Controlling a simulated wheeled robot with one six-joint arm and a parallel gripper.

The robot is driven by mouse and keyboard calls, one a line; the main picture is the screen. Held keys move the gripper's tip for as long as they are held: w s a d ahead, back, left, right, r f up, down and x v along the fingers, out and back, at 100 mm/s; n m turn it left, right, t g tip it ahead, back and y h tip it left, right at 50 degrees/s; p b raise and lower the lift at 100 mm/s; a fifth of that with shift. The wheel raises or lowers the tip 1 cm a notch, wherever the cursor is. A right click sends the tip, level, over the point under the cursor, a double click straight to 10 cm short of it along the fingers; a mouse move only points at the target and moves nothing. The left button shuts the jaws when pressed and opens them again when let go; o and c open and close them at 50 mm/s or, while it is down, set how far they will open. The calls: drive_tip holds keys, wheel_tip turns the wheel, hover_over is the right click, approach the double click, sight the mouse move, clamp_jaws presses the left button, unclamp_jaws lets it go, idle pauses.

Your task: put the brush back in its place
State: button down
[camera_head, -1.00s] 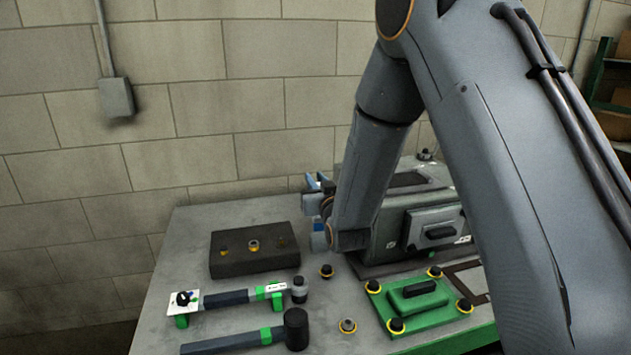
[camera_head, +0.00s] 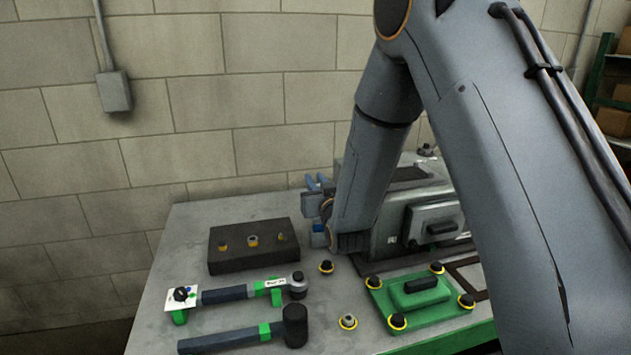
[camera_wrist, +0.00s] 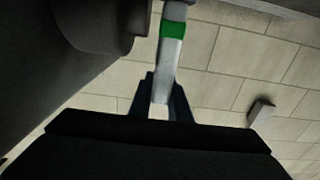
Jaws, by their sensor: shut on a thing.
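My gripper (camera_wrist: 160,98) is shut on a pale grey handle with a green band, which I take to be the brush (camera_wrist: 171,58). In the wrist view the handle runs up from between the dark fingers to the top edge, where it is cut off. I cannot see bristles. In the head view my gripper (camera_head: 318,208) is partly hidden by my own arm, in front of the wall near the bench's back edge. The brush cannot be made out there.
The bench (camera_head: 190,232) carries a dark block (camera_head: 225,262) with fittings, a ratchet wrench (camera_head: 225,296), a mallet (camera_head: 296,326), a green cover plate (camera_head: 412,311) with yellow-ringed knobs, and a large grey housing (camera_head: 390,240) beside my arm.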

drive_tip(key=shift+f+b, duration=1.65)
drive_tip(key=shift+f, duration=0.65)
drive_tip(key=c, duration=1.6)
unclamp_jaws()
drive_tip(key=shift+r, duration=0.1)
drive_tip(key=shift+o, duration=0.2)
